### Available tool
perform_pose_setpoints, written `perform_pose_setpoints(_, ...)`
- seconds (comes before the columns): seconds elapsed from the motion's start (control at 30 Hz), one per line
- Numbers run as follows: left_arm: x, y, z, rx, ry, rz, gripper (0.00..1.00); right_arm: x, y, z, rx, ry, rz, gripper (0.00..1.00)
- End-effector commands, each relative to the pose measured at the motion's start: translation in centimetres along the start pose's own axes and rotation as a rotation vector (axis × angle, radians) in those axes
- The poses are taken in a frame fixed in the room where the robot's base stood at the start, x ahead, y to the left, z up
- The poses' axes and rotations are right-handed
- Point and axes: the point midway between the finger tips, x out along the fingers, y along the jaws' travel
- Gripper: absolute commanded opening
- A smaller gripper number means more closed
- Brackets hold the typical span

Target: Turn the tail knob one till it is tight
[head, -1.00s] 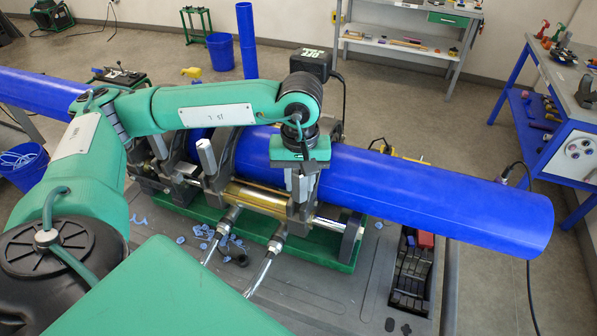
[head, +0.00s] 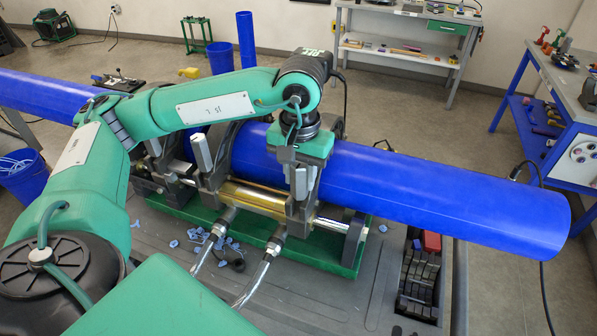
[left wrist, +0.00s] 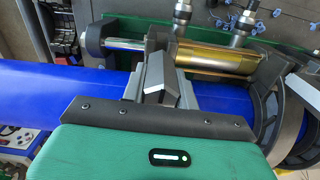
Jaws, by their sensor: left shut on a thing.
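The tail knob (left wrist: 160,84) is a silver faceted knob on the rightmost clamp of the pipe cart. It shows in the left wrist view between my fingers. My left gripper (left wrist: 156,78) is shut on it. In the head view my left gripper (head: 300,184) points down onto this clamp, in front of the long blue pipe (head: 440,195). There the fingers and wrist cover most of the knob. How tight the knob is cannot be seen. My right gripper is not in view.
Another silver knob (head: 201,153) stands upright on the clamp to the left. A gold cylinder (head: 254,197) and two hose fittings (head: 273,248) lie low in front. Blue shavings (head: 197,236) and a tool rack (head: 418,285) are on the cart deck.

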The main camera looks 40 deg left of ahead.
Motion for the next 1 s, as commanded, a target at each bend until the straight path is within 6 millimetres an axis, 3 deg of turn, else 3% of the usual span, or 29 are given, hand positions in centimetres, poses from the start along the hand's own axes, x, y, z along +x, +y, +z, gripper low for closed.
perform_pose_setpoints(0.1, 0.4, 0.0, -0.1, 0.072, 0.002, 0.001, 0.07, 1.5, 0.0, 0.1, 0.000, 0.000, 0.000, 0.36)
perform_pose_setpoints(0.5, 0.0, 0.0, 0.0, 0.122, 0.001, -0.001, 0.07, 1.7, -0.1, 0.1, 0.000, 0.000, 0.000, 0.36)
perform_pose_setpoints(0.8, 0.3, 0.0, -0.1, 0.267, 0.003, 0.001, 0.07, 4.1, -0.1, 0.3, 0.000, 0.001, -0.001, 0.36)
perform_pose_setpoints(1.0, 0.0, 0.0, 0.0, 0.306, 0.000, 0.000, 0.07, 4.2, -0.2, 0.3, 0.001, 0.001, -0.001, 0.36)
